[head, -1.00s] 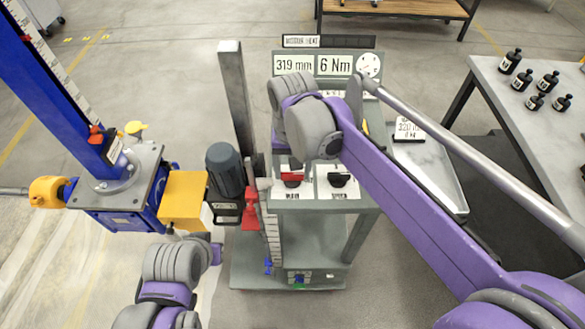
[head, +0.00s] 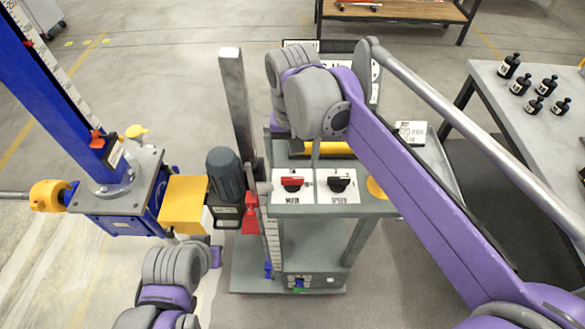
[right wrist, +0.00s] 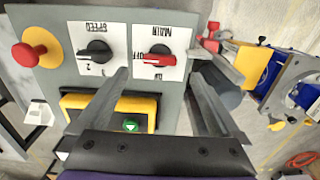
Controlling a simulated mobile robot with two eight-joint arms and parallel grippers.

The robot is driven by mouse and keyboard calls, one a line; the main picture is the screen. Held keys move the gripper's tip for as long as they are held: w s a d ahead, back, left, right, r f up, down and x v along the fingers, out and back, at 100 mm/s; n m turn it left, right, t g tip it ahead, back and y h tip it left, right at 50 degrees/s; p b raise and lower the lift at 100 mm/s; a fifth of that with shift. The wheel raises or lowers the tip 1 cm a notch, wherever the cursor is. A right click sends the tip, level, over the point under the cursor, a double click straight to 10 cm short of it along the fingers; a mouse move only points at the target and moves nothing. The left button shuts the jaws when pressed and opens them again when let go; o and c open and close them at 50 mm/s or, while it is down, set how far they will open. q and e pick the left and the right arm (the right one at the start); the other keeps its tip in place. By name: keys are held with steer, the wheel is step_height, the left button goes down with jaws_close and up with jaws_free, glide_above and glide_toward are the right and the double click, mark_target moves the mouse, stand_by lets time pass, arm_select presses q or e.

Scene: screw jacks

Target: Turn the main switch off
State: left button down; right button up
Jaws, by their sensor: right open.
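The main switch (head: 292,184) has a red handle on a white plate on the panel of the grey cart. In the right wrist view the main switch (right wrist: 158,60) appears upside down, its handle lying crosswise. My right gripper (right wrist: 162,75) is open and empty, its two fingers reaching toward the panel on either side of the main switch's lower part in that view. I cannot tell whether they touch anything. In the head view my right wrist hides most of that gripper.
The black speed switch (head: 340,182) sits beside the main switch. A red emergency button (right wrist: 27,55) and a yellow-framed box with a green button (right wrist: 131,125) are near. A grey motor (head: 226,172) and blue screw jack (head: 118,190) stand left. Weights stand on the right table (head: 490,75).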

mark_target(292, 179)
arm_select(q)
steer(key=shift+w+r, duration=0.1)
steer(key=shift+r, duration=0.15)
arm_select(e)
steer(key=shift+r, duration=2.4)
steer(key=shift+f, duration=0.1)
